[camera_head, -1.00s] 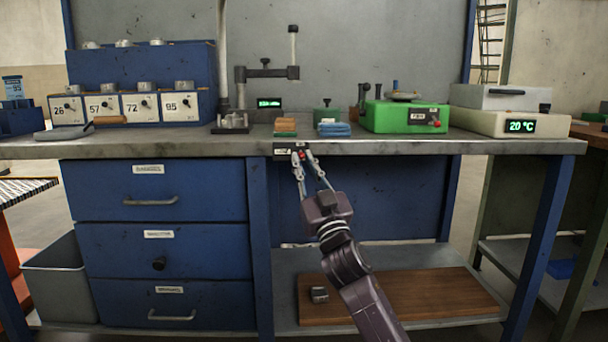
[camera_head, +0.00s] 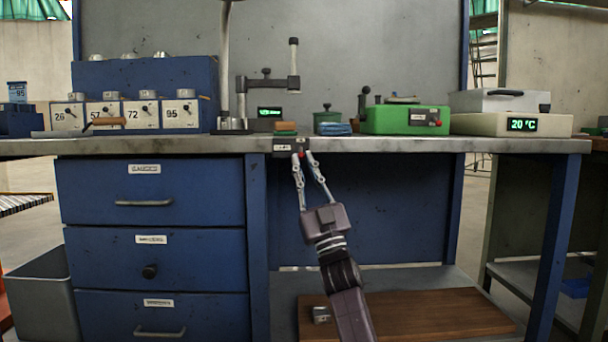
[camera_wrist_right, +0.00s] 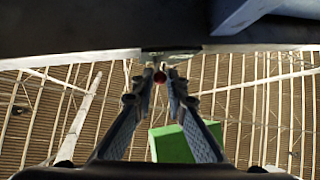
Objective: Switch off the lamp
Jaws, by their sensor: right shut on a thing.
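A small dark switch box (camera_head: 284,145) with white labels is fixed under the front edge of the bench. A red-tipped switch (camera_wrist_right: 160,77) sits between my right fingertips in the wrist view. My right gripper (camera_head: 301,158) reaches up to this box from below and is shut on the red-tipped switch. The fingers partly hide the switch in the head view. A pale upright post (camera_head: 225,60) rises from the bench and leaves the top of the picture. It may carry the lamp, but no lamp head shows. My left gripper is not in view.
The bench top (camera_head: 400,145) holds a green box (camera_head: 385,119), a pale unit reading 20 °C (camera_head: 490,123) and a jointed-arm stand (camera_head: 265,83). Blue drawers (camera_head: 150,185) stand at the left. A brown board (camera_head: 420,312) lies on the lower shelf.

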